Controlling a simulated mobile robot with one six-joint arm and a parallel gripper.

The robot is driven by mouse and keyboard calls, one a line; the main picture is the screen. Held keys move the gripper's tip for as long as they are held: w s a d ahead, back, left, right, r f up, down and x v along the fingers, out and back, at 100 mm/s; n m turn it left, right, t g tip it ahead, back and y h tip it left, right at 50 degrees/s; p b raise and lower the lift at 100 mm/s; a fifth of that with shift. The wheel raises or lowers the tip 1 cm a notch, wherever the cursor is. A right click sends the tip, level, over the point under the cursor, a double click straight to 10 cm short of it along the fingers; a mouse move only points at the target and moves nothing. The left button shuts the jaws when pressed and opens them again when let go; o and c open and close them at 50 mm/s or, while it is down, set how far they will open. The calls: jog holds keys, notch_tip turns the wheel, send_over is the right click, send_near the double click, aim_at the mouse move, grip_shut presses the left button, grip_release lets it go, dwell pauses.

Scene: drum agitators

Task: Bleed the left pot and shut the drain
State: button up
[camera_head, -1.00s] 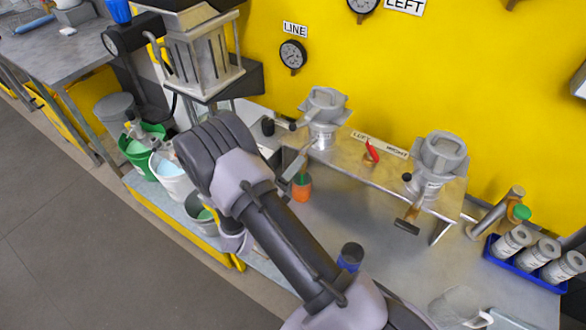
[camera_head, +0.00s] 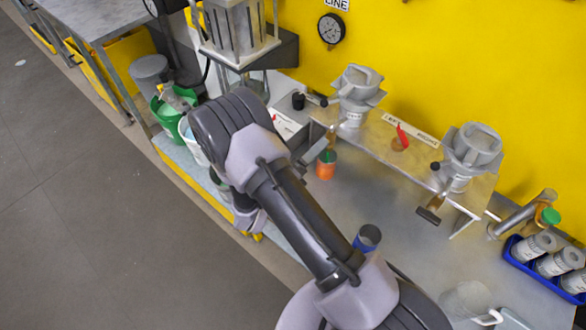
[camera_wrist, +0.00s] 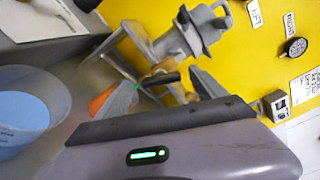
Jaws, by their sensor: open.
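The left pot (camera_head: 356,92) is a grey, clamped vessel on a metal stand; a grey pot also shows in the wrist view (camera_wrist: 200,32). The right pot (camera_head: 472,150) stands farther right, with a black-handled drain (camera_head: 429,214) below it. A black-handled valve (camera_wrist: 161,79) with a brass part shows beyond and between the fingertips; contact cannot be told.
A blue cup (camera_head: 367,238) is close to my arm. Buckets, one green (camera_head: 167,117), stand at left. A blue tray (camera_head: 524,265) of canisters is at right.

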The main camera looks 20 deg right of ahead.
jog(key=p+v, duration=0.1)
jog(key=v, duration=1.3)
jog(key=shift+p, duration=0.35)
jog(key=shift+a, duration=0.15)
